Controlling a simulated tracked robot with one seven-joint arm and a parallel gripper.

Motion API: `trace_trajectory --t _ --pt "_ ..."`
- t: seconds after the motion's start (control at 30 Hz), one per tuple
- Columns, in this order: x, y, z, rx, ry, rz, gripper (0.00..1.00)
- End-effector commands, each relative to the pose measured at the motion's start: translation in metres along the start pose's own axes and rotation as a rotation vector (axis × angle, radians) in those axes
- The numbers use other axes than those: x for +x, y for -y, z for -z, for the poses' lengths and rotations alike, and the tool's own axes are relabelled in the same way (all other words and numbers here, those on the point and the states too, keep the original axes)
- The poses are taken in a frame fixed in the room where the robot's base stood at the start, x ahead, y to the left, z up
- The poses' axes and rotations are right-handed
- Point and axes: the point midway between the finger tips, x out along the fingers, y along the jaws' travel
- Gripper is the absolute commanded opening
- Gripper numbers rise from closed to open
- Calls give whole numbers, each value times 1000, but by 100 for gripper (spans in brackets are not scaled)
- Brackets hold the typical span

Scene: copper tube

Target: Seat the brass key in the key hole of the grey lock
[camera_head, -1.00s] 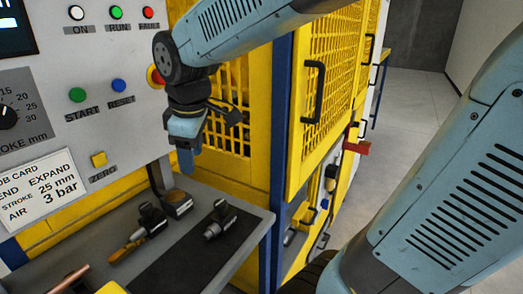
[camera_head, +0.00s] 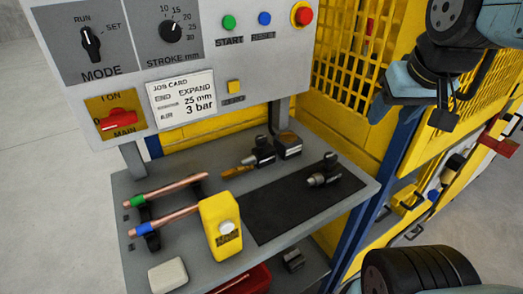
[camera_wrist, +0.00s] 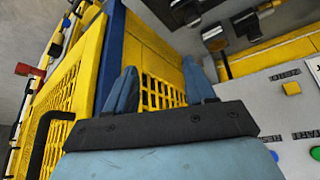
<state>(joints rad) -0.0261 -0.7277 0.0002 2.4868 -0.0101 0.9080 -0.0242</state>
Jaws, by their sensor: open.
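My gripper (camera_wrist: 162,86) is open and empty in the wrist view, its two blue fingers apart in front of the yellow mesh guard. It also shows at the upper right of the head view (camera_head: 384,104), above and to the right of the bench. I cannot make out the brass key or the grey lock for certain in either view. Small fittings in yellow, blue and white (camera_head: 440,180) sit low on the yellow machine at the right, too small to identify.
A grey bench (camera_head: 190,262) carries copper tubes (camera_head: 168,190), a yellow bottle (camera_head: 214,220), black tools and a dark mat (camera_head: 285,210). The control panel (camera_head: 200,50) stands behind it. A red part (camera_head: 498,143) juts out at the far right. Grey floor is clear at left.

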Motion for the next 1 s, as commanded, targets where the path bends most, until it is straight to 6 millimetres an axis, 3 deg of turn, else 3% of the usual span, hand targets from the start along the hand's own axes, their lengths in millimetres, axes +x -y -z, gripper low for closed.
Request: trace_trajectory --t 0.17,0.47,0.73,1.0 --pt "12 20 23 -238 78 22 54" --pt "40 84 61 -750 214 61 54" --pt "69 160 78 -1217 319 88 54" --pt "98 252 72 -1685 416 104 54"
